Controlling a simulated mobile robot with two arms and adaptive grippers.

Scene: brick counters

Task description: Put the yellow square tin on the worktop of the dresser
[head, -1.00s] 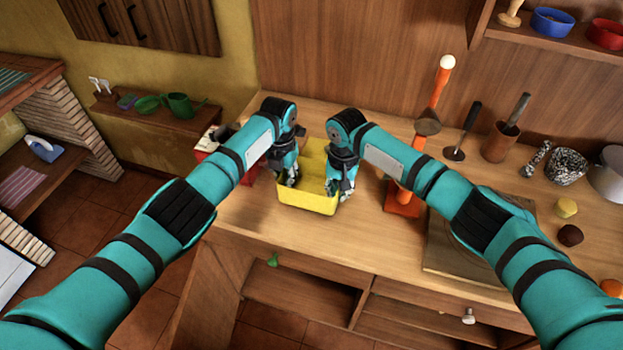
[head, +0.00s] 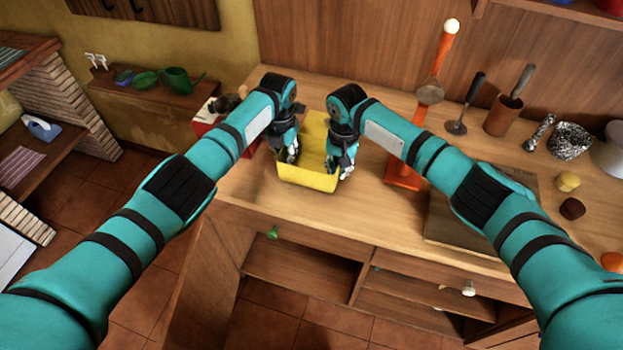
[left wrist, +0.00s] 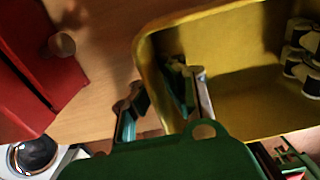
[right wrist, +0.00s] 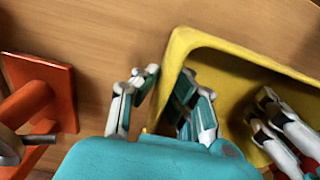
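The yellow square tin (head: 307,179) stands upright on the worktop of the dresser (head: 250,186), near its front edge. My left gripper (head: 290,154) is at the tin's left wall, with one finger inside and one outside; the left wrist view (left wrist: 160,88) shows the fingers apart with a gap beside the wall. My right gripper (head: 338,168) straddles the right wall the same way. Its fingers also look apart in the right wrist view (right wrist: 170,88), the outer one very close to the wall. The tin's underside and part of its inside are hidden.
A red box (head: 205,124) stands left of the tin. An orange stand (head: 402,172) with a hanging ladle is to its right. Further right are a board (head: 440,226), a utensil pot (head: 502,115) and small food items. Bare worktop lies behind the tin.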

